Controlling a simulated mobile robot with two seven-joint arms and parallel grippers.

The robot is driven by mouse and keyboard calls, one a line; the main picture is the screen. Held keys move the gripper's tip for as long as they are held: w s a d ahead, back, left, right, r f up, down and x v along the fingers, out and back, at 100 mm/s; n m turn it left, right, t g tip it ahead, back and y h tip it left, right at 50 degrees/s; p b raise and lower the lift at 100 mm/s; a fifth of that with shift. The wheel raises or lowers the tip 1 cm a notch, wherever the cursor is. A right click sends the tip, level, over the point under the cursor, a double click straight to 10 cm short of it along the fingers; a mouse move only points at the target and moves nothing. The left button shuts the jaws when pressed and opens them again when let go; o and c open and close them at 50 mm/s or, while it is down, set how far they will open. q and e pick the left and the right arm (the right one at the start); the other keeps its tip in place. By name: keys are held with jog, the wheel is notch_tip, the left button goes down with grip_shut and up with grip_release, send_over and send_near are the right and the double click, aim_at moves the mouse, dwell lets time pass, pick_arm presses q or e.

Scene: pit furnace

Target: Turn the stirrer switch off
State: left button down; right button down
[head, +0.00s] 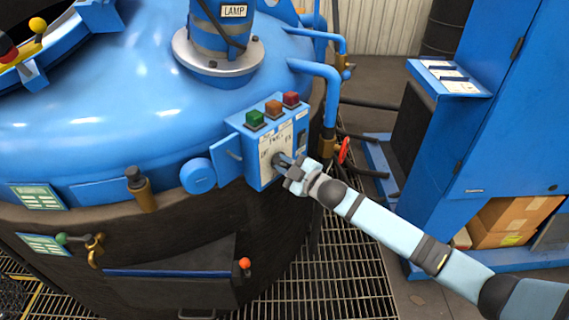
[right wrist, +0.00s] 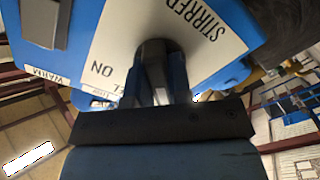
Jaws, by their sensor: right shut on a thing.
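The blue control box (head: 252,163) is on the side of the blue furnace. Its white front plate (head: 269,148) carries the dark stirrer switch (head: 277,159). My right gripper (head: 286,164) reaches in from the right and is shut on the switch, hiding part of it. In the right wrist view, the dark switch knob (right wrist: 154,48) sits between the fingers of my right gripper (right wrist: 157,78). The label there reads STIRRER, with ON printed on the plate. I cannot tell the switch's exact setting. My left gripper is not in view.
Green (head: 255,118), orange (head: 273,108) and red (head: 291,99) buttons stand on top of the box. A red valve handle (head: 343,151) is to its right. A blue cabinet (head: 513,100) stands at the right. Floor grating (head: 335,270) lies below my right arm.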

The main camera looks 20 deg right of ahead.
jog(key=c, duration=1)
grip_release()
jog(key=shift+c, duration=0.2)
pick_arm(q)
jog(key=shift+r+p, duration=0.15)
jog(key=shift+p, duration=0.15)
pick_arm(e)
jog(key=v, duration=1.3)
jog(key=shift+s+d, duration=0.2)
jog(key=shift+s, duration=0.15)
jog(key=s+a+f+m+g+h, duration=0.35)
jog(key=s+f+m, duration=0.3)
jog(key=s, duration=0.45)
jog(key=s+a+f+m+g+h, duration=0.2)
jog(key=s+a+f+m, duration=0.2)
jog(key=s+f+m, duration=0.55)
pick_arm(q)
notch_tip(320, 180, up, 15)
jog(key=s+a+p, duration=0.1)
jog(key=p, duration=1.9)
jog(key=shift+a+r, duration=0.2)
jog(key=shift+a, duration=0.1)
pick_arm(e)
notch_tip(320, 180, up, 17)
jog(key=s+d+n, duration=0.1)
jog(key=s+n, duration=0.1)
jog(key=n, duration=0.1)
jog(key=shift+s+d+n+t, duration=0.2)
jog(key=shift+n+t, duration=0.2)
jog(key=shift+t, duration=0.05)
